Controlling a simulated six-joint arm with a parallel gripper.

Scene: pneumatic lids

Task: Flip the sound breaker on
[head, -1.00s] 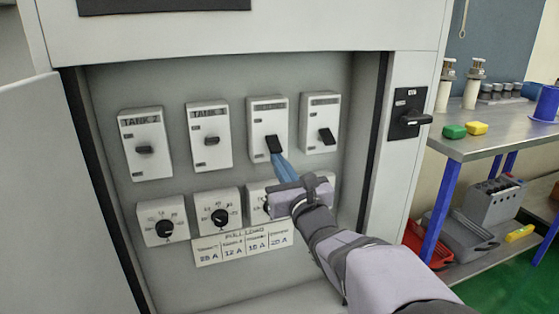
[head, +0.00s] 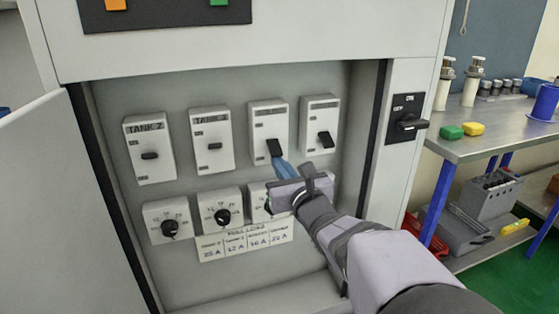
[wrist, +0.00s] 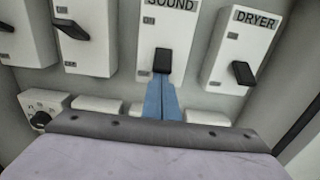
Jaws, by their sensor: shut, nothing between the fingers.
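The sound breaker (head: 268,118) is a white box in the upper row, third from the left. Its label reads SOUND in the wrist view (wrist: 170,25). Its black toggle (head: 276,147) points down and shows at the fingertips in the wrist view (wrist: 161,60). My gripper (head: 283,163) is shut and empty, its blue fingertips at or just under the toggle's lower end. I cannot tell whether they touch it. The fingers also show in the wrist view (wrist: 163,92).
The dryer breaker (head: 320,124) stands close on the right, two more breakers (head: 212,139) (head: 150,149) on the left. Dials (head: 221,212) and a paper label (head: 245,242) sit below. A rotary switch (head: 408,121) is on the frame at right. An open door (head: 40,200) is at left.

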